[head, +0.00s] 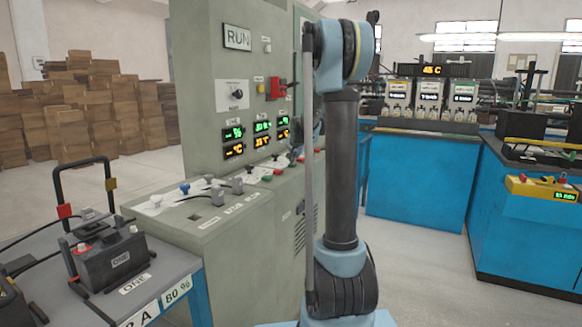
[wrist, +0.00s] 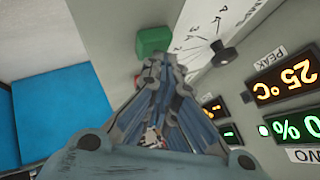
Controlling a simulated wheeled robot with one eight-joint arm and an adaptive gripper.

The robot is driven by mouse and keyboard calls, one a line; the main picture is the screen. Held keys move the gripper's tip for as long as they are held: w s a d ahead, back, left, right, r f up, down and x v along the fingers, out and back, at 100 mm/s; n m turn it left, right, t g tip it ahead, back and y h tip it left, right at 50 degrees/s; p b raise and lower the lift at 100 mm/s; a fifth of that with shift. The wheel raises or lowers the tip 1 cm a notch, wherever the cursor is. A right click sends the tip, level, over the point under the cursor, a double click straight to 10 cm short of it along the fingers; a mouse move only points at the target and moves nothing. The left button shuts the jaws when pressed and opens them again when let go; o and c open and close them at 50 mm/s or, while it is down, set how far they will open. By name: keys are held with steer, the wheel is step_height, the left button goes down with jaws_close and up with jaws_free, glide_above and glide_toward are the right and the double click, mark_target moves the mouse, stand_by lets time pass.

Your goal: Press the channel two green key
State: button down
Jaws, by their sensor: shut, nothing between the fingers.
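A green key (wrist: 153,38) stands up from the grey console just beyond my fingertips in the wrist view. My gripper (wrist: 155,64) is shut and empty, with its tips close to the key's near side. I cannot tell whether they touch it. An upside-down label (wrist: 305,155), apparently TWO, sits by the green % display (wrist: 300,128). In the head view a green key (head: 267,178) shows on the console's sloped desk. I cannot tell whether it is the same key. My gripper is mostly hidden behind my arm there.
A dial (wrist: 222,54) with a numbered scale lies right of the green key. Red parts show partly behind my fingers. In the head view, the tall cabinet (head: 205,75) carries displays and a red switch (head: 276,88). A bench with a battery (head: 108,258) stands at left.

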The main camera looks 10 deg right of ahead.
steer(key=shift+r, duration=0.85)
steer(key=shift+r, duration=2.5)
steer(key=shift+s, duration=0.1)
steer(key=n+g, duration=0.2)
glide_toward(294, 164)
steer(key=s, duration=0.9)
steer(key=s+f+n+g, duration=0.1)
steer(key=s+f, duration=0.5)
steer(key=s, duration=0.7)
steer(key=s+f+n+g, duration=0.2)
steer(key=s+f, duration=0.5)
steer(key=s, duration=0.7)
steer(key=s+a+f+n+g, duration=0.1)
steer(key=s+f+n, duration=0.3)
steer(key=s, duration=1)
step_height(294, 164, down, 2)
steer(key=shift+f+g, duration=0.25)
steer(key=shift+g, duration=0.25)
